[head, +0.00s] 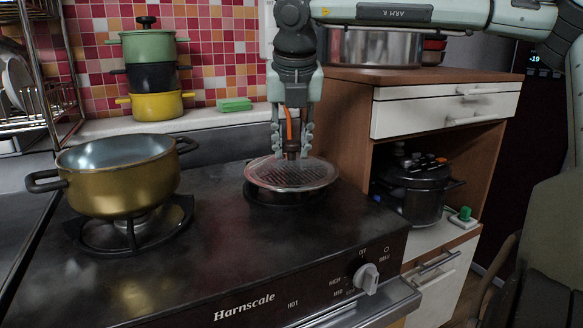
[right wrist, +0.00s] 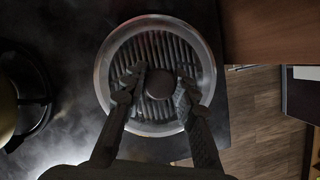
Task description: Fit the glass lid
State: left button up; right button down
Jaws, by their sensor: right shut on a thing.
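The round glass lid (head: 275,178) with a pale metal rim is over the right burner of the stove. My right gripper (head: 291,148) points straight down and is shut on the lid's dark knob. In the right wrist view, the lid (right wrist: 107,65) shows from above, with the burner's grate bars visible through the glass and the fingers on both sides of the knob (right wrist: 158,84). Whether the lid touches the burner is hard to tell. An open golden pot (head: 120,184) with dark handles stands on the left burner. My left gripper is out of view.
Stacked green, black and yellow pots (head: 153,107) and a green sponge (head: 234,104) are on the ledge behind. A wooden cabinet (head: 340,125) stands close to the right of the lid, with a dark pot (head: 412,190) on its shelf. The stovetop between the burners is clear.

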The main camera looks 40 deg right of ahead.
aim_at(287, 142)
jog(key=shift+r, duration=0.4)
jog(key=r, duration=0.4)
jog(key=shift+w+a, duration=0.15)
jog(key=shift+a, duration=0.25)
jog(key=w+a+r, duration=0.3)
jog(key=a+r, duration=0.3)
jog(key=a, duration=0.4)
jog(key=shift+w, duration=0.35)
jog(key=shift+a, duration=0.1)
jog(key=c, duration=1.8)
grip_release()
grip_shut()
jog(key=shift+s, duration=0.1)
